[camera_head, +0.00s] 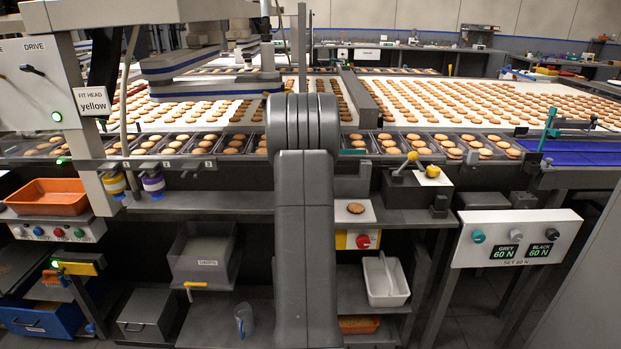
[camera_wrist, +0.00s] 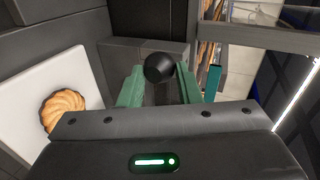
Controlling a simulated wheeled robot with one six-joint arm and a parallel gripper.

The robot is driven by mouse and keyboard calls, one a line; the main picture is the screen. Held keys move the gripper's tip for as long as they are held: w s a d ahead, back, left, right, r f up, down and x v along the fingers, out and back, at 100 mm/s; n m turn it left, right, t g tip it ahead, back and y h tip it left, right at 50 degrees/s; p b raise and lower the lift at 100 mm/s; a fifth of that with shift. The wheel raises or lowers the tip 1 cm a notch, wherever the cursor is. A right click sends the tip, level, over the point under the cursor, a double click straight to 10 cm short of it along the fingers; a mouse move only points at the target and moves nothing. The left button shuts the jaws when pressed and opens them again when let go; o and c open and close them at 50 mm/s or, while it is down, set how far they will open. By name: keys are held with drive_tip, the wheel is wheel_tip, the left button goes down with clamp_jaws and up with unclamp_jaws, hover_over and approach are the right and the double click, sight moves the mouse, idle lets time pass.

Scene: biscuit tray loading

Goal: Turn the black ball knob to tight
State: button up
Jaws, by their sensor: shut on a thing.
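The black ball knob (camera_wrist: 159,67) shows in the wrist view, top centre, in front of a dark grey block. My gripper (camera_wrist: 160,80) has its two green fingers on either side of the ball, shut on it. Below the ball, its stem and mount are mostly hidden between the fingers. In the head view my upright arm fills the middle, and I cannot make out my gripper there. I cannot tell from these views whether the knob is loose or tight.
A biscuit (camera_wrist: 64,108) lies on a white plate (camera_wrist: 22,112) left of my fingers. A teal bar (camera_wrist: 212,82) stands close to the right finger. In the head view, a yellow ball lever (camera_head: 412,156) and a white panel (camera_head: 515,238) reading GREY 60 N and BLACK 60 N are at right.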

drive_tip(key=shift+d+f+m+y+b, duration=0.2)
drive_tip(key=shift+m+y+b, duration=0.55)
drive_tip(key=shift+b, duration=0.6)
drive_tip(key=shift+d+f+m+y+b, duration=0.1)
drive_tip(key=shift+m+y+b, duration=0.55)
drive_tip(key=shift+m+b, duration=1.2)
drive_tip(key=shift+n+b, duration=0.3)
drive_tip(key=shift+b, duration=0.1)
drive_tip(key=o, duration=1)
drive_tip(key=shift+c, duration=0.2)
